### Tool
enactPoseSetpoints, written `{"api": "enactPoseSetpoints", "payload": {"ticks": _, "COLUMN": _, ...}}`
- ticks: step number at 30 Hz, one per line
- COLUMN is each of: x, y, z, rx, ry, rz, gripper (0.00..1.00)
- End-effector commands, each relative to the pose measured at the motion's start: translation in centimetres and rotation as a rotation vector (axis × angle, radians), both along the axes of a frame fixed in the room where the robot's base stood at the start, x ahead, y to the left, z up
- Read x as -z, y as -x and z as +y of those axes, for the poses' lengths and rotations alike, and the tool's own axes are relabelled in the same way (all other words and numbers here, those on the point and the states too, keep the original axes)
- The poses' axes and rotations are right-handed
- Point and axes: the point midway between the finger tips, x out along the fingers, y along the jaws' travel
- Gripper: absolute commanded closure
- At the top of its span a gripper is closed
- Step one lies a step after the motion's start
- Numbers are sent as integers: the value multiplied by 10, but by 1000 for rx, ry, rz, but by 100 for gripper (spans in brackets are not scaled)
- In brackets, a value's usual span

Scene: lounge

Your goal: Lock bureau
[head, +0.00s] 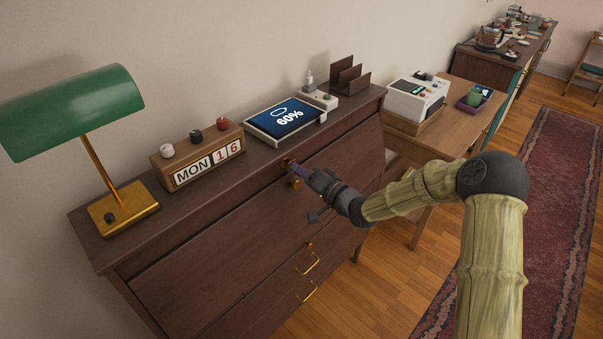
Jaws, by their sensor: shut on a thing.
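The dark wooden bureau (222,255) stands against the wall, with its wide front panel upright and closed. A small brass lock fitting (287,162) sits near the top edge of the front. My gripper (300,170) is shut at this fitting, its fingertips pointing at the bureau front. A small brass piece (296,182), which looks like part of the key, shows just below the fingertips. The fingers hide most of what they hold, so I cannot tell how far the key is in the lock or how it is turned.
On the bureau top are a green lamp (75,110), a calendar block (200,163), a tablet (285,119) and a brown rack (347,78). Brass drawer handles (308,264) stick out below. A desk (455,125) stands to the right. Wooden floor (385,285) is open in front.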

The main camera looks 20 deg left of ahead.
Motion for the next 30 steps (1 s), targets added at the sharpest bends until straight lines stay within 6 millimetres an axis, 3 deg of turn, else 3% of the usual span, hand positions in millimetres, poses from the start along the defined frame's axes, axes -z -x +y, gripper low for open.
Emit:
{"api": "enactPoseSetpoints", "payload": {"ticks": 1, "x": 9, "y": 1, "z": -1, "rx": 0, "ry": 19, "rz": -4, "gripper": 100}}
{"api": "enactPoseSetpoints", "payload": {"ticks": 30, "x": 7, "y": 0, "z": 0, "rx": 1, "ry": 95, "rz": -188, "gripper": 100}}
